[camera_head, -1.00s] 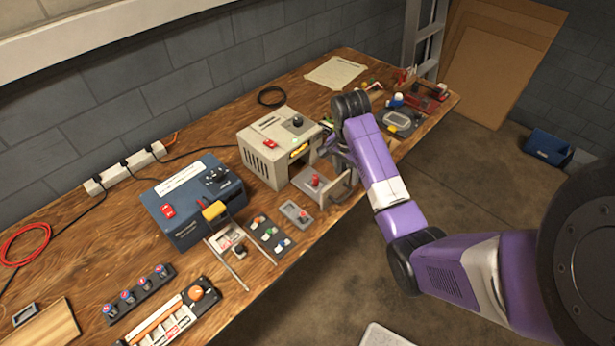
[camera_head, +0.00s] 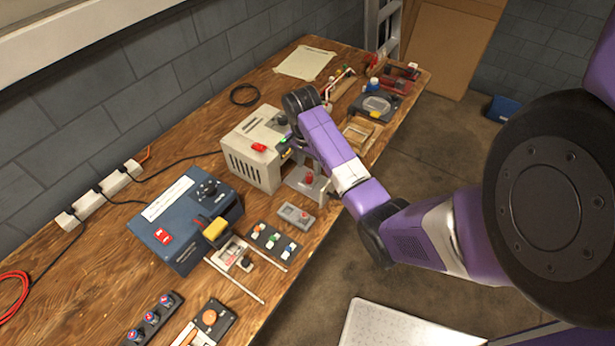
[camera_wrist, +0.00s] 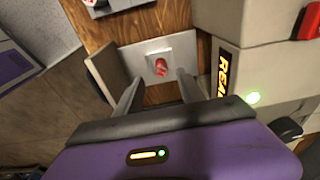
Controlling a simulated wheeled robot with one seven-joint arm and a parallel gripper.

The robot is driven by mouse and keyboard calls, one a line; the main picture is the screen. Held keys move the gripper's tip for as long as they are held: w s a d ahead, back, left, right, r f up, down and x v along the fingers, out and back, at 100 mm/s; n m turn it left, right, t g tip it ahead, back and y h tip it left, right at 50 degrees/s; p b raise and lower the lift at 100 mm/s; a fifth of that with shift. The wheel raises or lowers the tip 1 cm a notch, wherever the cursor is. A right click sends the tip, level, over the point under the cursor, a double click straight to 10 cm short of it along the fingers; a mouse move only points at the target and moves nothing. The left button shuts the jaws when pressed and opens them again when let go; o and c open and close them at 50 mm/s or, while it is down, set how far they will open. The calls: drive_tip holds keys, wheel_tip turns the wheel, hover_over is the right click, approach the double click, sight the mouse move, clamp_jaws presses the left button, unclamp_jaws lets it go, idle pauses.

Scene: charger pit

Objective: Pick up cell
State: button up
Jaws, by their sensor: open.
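No part is clearly labelled as the cell. A small red knob-like piece (camera_wrist: 160,67) sits on a pale grey plate (camera_wrist: 150,48) in the wrist view. It also shows in the head view (camera_head: 308,178), in front of the beige box (camera_head: 240,165). My gripper (camera_wrist: 156,80) is open, its two fingers pointing toward the plate, the red piece showing between and just beyond the tips. Nothing is between the jaws that I can make out. In the head view my arm hides most of the gripper.
A blue box (camera_head: 185,220) with a yellow block stands left of the beige box. A row of red-and-blue-topped pieces (camera_head: 150,318) lies near the front. A small grey box (camera_head: 297,213) lies close by. Trays and tools crowd the bench's far right end.

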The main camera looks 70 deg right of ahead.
sight(309, 174)
drive_tip(key=shift+w+d+f, duration=0.1)
drive_tip(key=shift+d+f, duration=0.05)
drive_tip(key=shift+f, duration=0.95)
drive_tip(key=shift+d+f, duration=0.15)
drive_tip(key=shift+f, duration=0.95)
clamp_jaws()
